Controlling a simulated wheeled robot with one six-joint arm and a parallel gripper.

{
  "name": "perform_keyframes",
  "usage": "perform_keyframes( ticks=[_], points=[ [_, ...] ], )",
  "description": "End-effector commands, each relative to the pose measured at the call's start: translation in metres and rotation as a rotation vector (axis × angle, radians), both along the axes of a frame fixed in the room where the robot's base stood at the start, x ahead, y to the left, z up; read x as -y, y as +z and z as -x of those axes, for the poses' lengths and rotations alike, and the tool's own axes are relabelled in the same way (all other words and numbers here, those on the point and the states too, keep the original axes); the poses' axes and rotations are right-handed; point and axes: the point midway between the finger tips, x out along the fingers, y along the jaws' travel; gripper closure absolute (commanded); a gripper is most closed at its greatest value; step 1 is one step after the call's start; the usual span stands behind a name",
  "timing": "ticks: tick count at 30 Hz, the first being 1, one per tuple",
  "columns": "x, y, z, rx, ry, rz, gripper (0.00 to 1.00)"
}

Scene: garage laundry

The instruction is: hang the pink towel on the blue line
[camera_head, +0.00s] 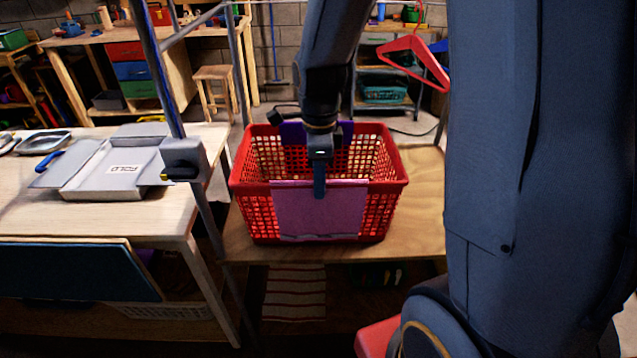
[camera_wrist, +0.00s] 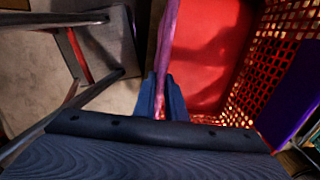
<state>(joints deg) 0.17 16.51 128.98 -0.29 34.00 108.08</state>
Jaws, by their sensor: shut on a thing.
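The pink towel (camera_head: 318,212) hangs draped over the front rim of the red basket (camera_head: 392,165), its lower edge down the basket's outer front. My gripper (camera_head: 319,192) points down at the towel's top edge. In the wrist view, the towel shows edge-on as a thin pink strip (camera_wrist: 168,38), and my gripper's fingers (camera_wrist: 161,105) are shut on it. The red basket floor (camera_wrist: 212,70) lies to its right there. I cannot make out a stretched blue line for certain; a blue strip (camera_head: 158,62) runs along the slanted metal post at the left.
A purple cloth (camera_head: 293,132) hangs on the basket's back rim. The basket stands on a wooden table (camera_head: 425,205). A grey box (camera_head: 184,160) is fixed on the post. A red hanger (camera_head: 412,58) hangs at upper right.

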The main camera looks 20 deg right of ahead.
Motion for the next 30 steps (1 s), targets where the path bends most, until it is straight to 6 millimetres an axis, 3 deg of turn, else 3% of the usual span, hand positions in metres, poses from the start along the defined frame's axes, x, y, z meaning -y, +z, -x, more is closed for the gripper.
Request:
perform_keyframes(
  ticks=[30],
  points=[
    [0.000, 0.064, 0.000, 0.001, 0.000, 0.000, 1.00]
  ],
)
